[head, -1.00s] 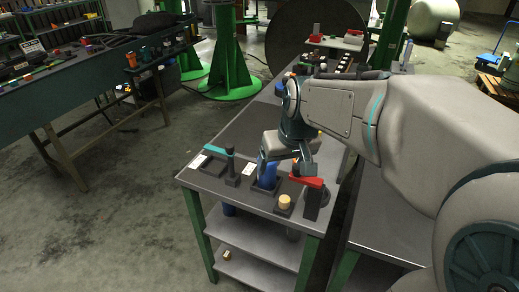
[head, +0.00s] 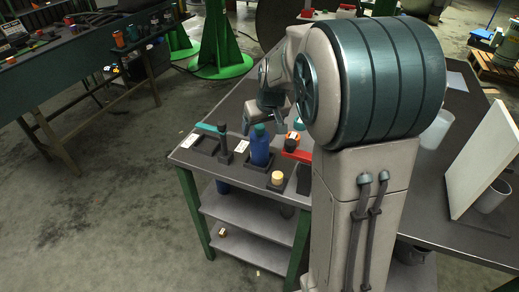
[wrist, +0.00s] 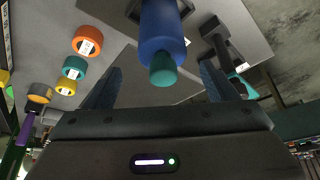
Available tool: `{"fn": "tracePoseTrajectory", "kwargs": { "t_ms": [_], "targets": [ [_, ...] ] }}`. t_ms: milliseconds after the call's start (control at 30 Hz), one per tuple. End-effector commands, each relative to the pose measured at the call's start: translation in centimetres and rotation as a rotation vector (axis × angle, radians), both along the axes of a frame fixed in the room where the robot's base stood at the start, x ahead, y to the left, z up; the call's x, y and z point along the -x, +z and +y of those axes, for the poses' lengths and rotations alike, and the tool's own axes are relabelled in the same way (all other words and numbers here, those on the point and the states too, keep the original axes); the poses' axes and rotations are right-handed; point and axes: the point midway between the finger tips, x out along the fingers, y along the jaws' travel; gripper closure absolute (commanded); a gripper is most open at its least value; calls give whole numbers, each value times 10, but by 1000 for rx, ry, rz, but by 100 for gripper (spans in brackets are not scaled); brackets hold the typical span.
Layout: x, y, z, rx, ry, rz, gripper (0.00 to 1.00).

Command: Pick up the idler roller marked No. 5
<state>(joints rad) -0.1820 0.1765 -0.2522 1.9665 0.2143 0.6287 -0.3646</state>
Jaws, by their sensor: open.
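Several short rollers stand in a row at the left of the wrist view: an orange one (wrist: 87,40), a teal one (wrist: 74,68), a yellow one (wrist: 66,87) and a grey-and-orange one (wrist: 40,93). Some carry white labels, but their numbers are too small to read, so I cannot tell which is No. 5. In the head view, a few rollers (head: 294,138) show beside my arm, which partly hides them. My gripper (wrist: 160,82) is open and empty. In the head view it (head: 262,116) is above the table, behind a blue bottle.
The blue bottle (head: 260,150) with a teal cap stands in a dark holder; it shows between my fingers in the wrist view (wrist: 162,30). A dark upright tool (head: 225,142), a pale-topped block (head: 277,178) and a red-topped piece (head: 297,155) are close by. A white panel (head: 482,165) leans at right.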

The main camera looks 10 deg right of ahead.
Motion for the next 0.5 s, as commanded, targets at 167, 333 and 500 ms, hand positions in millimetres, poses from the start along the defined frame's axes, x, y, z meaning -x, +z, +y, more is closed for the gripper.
{"fn": "tracePoseTrajectory", "kwargs": {
  "t_ms": [167,333,500],
  "targets": [
    [-7,-20,4,0,1,6,21],
    [-16,-41,6,0,0,3,21],
    [-18,-47,6,0,-1,1,21]
  ]
}}
